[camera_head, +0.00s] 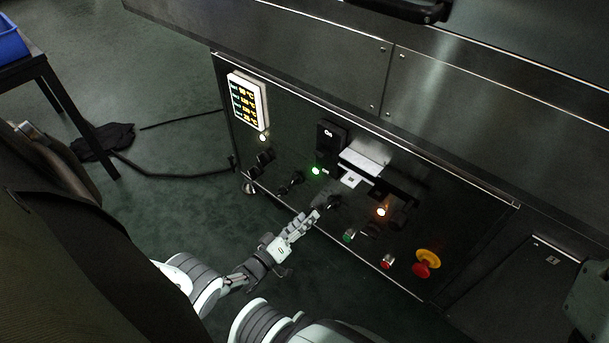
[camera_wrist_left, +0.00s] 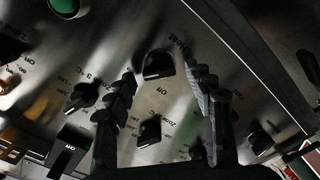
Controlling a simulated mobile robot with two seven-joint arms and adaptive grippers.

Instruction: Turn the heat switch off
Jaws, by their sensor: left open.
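The heat switch (camera_wrist_left: 158,65) is a black rotary knob on the dryer's dark metal front panel. Its "Heat" lettering appears upside down in the left wrist view, with an "ON" mark on the other side of the knob. My left gripper (camera_wrist_left: 163,76) is open, with one finger on each side of the knob; I cannot tell whether they touch it. In the head view my left gripper (camera_head: 314,214) is at the lower middle of the panel, close to a black knob (camera_head: 333,202). My right gripper is not in view.
Other black knobs (camera_wrist_left: 150,131) sit close by. The panel also has a lit display (camera_head: 247,101), a green lamp (camera_head: 316,170), an orange lamp (camera_head: 381,212), a green button (camera_head: 348,237), a red button (camera_head: 386,263) and a red-yellow emergency stop (camera_head: 427,263). A cable (camera_head: 175,172) lies on the floor.

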